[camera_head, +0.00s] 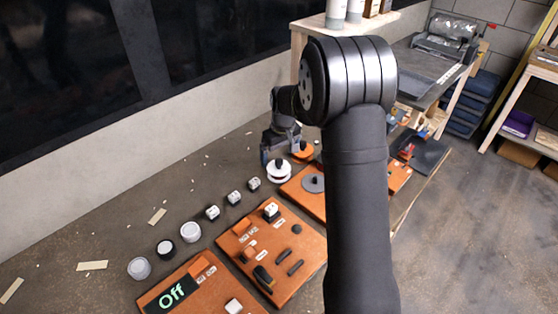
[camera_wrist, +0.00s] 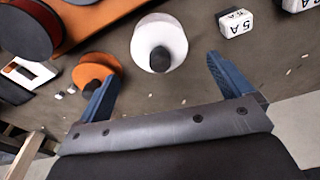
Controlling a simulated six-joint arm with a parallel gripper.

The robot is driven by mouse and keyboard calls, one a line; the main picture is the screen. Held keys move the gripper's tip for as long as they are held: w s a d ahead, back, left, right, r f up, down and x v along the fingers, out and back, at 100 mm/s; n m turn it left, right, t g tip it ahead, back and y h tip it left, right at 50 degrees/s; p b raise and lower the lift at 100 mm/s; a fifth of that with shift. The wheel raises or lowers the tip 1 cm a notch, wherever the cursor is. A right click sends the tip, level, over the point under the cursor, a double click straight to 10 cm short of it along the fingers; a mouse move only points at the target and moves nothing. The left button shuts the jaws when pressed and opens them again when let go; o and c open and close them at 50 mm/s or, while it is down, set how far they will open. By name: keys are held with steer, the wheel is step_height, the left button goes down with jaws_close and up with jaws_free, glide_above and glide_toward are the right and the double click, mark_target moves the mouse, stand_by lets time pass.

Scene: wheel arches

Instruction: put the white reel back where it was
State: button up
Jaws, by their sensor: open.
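The white reel (camera_head: 279,174) is a flat white disc with a black knob on top. It rests on the grey bench top, just left of an orange board. In the wrist view the white reel (camera_wrist: 175,28) lies ahead of my gripper (camera_wrist: 162,70), roughly centred between the fingertips and a little beyond them. My gripper (camera_head: 280,153) is open and empty, with its blue fingers spread. In the head view it is close to the reel, behind it. An orange reel (camera_wrist: 112,68) with a black knob lies beside the left finger. I cannot tell which spot the reel came from.
A grey disc (camera_head: 312,184) sits on the orange board (camera_head: 290,189). Several small white blocks (camera_head: 254,184) and round knobs (camera_head: 190,231) line the bench to the left. Another orange board (camera_head: 262,281) carries switches. My arm hides part of the bench's right side.

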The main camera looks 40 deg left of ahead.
mark_target(279, 160)
step_height(279, 160, up, 13)
steer(key=d, duration=0.1)
steer(key=shift+s+d, duration=0.15)
steer(key=shift+d, duration=0.15)
steer(key=f, duration=0.5)
steer(key=a+f, duration=0.1)
steer(key=f, duration=0.5)
steer(key=a+f, duration=0.1)
steer(key=f, duration=0.5)
steer(key=shift+w, duration=0.2)
steer(key=shift+r, duration=0.1)
